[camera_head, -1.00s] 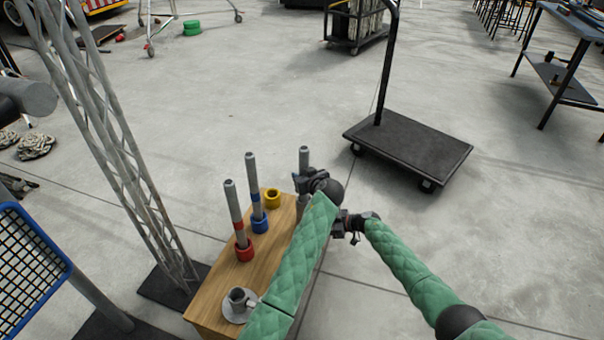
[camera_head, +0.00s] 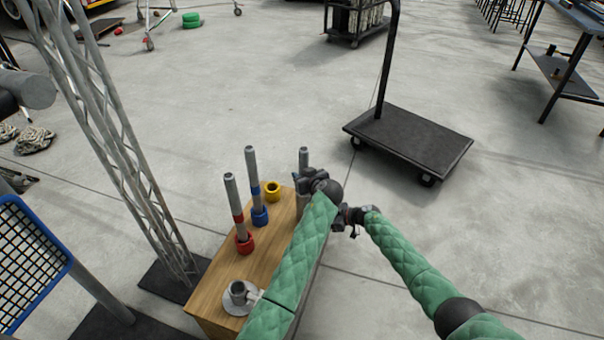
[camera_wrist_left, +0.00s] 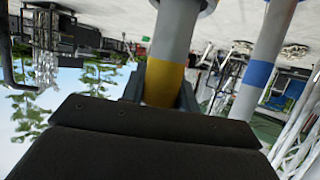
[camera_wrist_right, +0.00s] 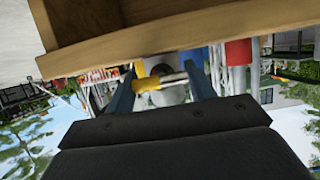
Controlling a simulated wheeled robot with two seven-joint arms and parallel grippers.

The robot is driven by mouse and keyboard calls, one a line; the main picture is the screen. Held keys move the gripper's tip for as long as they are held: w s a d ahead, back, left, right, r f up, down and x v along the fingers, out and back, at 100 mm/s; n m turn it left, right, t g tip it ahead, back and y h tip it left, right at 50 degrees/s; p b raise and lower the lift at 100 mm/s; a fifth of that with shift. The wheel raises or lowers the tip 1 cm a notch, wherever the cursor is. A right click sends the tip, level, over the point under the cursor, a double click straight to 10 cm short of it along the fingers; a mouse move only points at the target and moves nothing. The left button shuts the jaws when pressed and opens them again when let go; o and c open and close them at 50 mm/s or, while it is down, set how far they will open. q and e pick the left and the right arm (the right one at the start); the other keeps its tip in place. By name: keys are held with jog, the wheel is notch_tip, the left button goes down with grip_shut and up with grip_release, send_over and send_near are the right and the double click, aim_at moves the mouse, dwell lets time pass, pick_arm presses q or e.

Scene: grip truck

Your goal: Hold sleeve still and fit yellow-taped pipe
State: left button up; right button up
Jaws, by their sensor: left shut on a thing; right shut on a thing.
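The yellow-taped pipe (camera_head: 303,157) is grey and roughly upright at the right edge of the wooden table. My left gripper (camera_wrist_left: 160,92) is shut on it at its yellow band (camera_wrist_left: 164,82). My right gripper (camera_wrist_right: 161,88) comes in from the right, mostly behind my left forearm in the head view. It is shut on a grey thing with a yellow band, apparently the same pipe; its exact hold is unclear. The yellow sleeve (camera_head: 273,191) stands apart on the table, its open top empty.
The wooden table (camera_head: 217,285) also bears a red sleeve (camera_head: 245,243) and a blue sleeve (camera_head: 260,216), each with an upright pipe, and a grey cup (camera_head: 238,291) on a saucer. A lattice truss (camera_head: 150,215) rises on the left. A cart (camera_head: 410,140) stands behind right.

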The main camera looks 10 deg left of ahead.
pick_arm(q)
jog(key=shift+f, duration=0.25)
dwell(0.6)
jog(key=o, duration=1.2)
